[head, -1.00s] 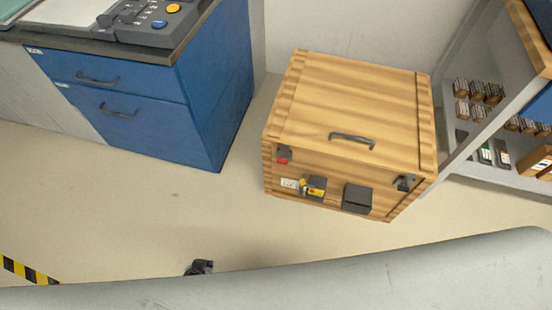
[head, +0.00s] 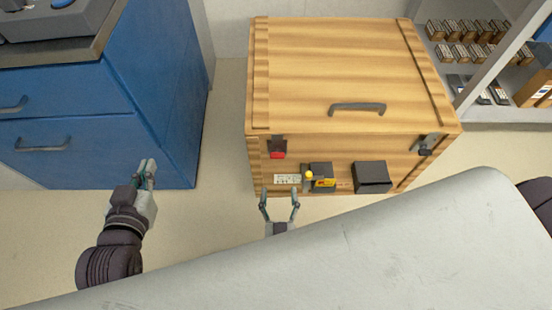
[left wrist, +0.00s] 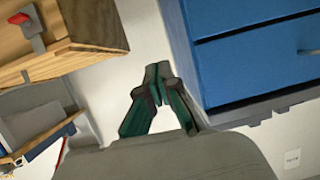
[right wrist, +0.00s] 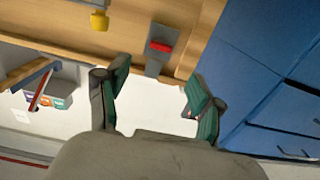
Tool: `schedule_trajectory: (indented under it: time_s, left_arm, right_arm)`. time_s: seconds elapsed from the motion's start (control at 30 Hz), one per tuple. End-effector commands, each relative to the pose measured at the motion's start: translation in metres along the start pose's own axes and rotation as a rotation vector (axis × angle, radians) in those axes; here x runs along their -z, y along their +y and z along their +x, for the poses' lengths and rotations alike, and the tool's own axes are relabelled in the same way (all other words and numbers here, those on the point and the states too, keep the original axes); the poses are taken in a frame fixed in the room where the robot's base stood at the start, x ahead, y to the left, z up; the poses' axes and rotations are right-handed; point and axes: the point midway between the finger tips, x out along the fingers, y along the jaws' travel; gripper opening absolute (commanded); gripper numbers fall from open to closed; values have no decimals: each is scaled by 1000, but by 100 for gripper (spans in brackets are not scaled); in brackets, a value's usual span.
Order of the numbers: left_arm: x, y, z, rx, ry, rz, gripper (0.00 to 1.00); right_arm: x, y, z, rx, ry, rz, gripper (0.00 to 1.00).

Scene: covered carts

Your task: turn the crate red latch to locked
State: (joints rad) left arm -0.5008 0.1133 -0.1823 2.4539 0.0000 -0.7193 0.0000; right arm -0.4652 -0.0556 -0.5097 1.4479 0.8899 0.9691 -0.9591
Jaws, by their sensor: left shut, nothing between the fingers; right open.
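The wooden crate (head: 340,75) stands on the floor ahead. Its red latch (head: 278,149) is at the upper left of the front face, on a dark plate. The latch also shows in the left wrist view (left wrist: 19,18) and in the right wrist view (right wrist: 160,47), where its red part lies across the grey plate. My right gripper (head: 280,191) is open and empty in front of the crate, below the latch and apart from it. My left gripper (head: 147,167) is shut and empty, left of the crate and in front of the blue cabinet.
The blue cabinet (head: 90,145) stands left of the crate. A yellow knob (head: 309,175), a dark box (head: 372,177) and a grey latch (head: 425,149) are on the crate front. A shelf (head: 490,112) stands at the right. My grey body hides the floor below.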

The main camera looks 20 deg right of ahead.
Motion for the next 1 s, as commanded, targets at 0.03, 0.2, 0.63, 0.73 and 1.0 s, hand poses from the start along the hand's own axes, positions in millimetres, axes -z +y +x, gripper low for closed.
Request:
schedule_trajectory:
  time_s: [0.03, 0.2, 0.63, 0.73, 1.0]
  left_arm:
    - [5, 1, 2, -2, 40, 0, 0]
    - [32, 5, 4, -12, 197, -1, 0]
    - [82, 12, -8, -28, 483, -7, 0]
    - [84, 12, -8, -29, 495, -7, 0]
    - [84, 12, -9, -29, 496, -7, 0]
  right_arm:
    - [-1, 0, 12, -1, 5, 2, 67]
    - [-1, 0, 50, 1, 6, 1, 67]
    - [-1, 0, 105, 1, 1, 0, 67]
    - [0, 0, 107, 2, 1, 0, 67]
    - [0, 0, 107, 2, 0, 0, 57]
